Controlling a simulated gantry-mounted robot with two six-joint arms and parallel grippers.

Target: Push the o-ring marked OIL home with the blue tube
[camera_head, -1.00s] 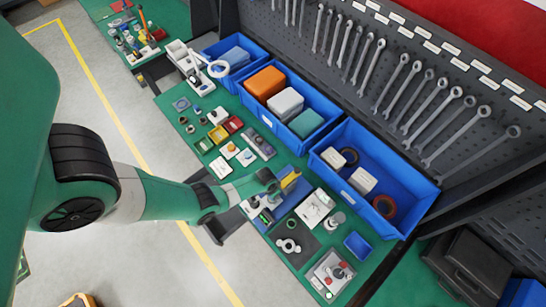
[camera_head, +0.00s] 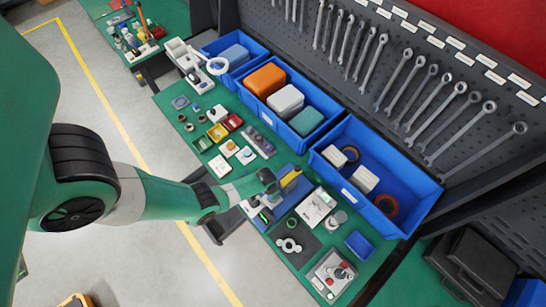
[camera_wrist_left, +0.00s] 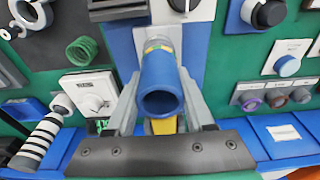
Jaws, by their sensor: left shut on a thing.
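My left gripper (camera_wrist_left: 160,105) is shut on the blue tube (camera_wrist_left: 160,73), which lies between its two grey fingers in the left wrist view. The tube's open near end faces the camera. Its far end points at a pale cylindrical part (camera_wrist_left: 156,36) with a yellowish band, in front of a blue plate (camera_wrist_left: 195,45). I cannot tell whether the tube touches that part. In the head view the left gripper (camera_head: 258,205) is low over the bench beside a yellow block (camera_head: 289,180). I cannot make out an o-ring marked OIL. My right gripper is not in view.
A green coiled ring (camera_wrist_left: 82,50) and a white box with a knob (camera_wrist_left: 90,92) lie left of the tube in the wrist view. A strip of coloured rings (camera_wrist_left: 277,98) is at right. Blue bins (camera_head: 350,205) line the back of the green bench.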

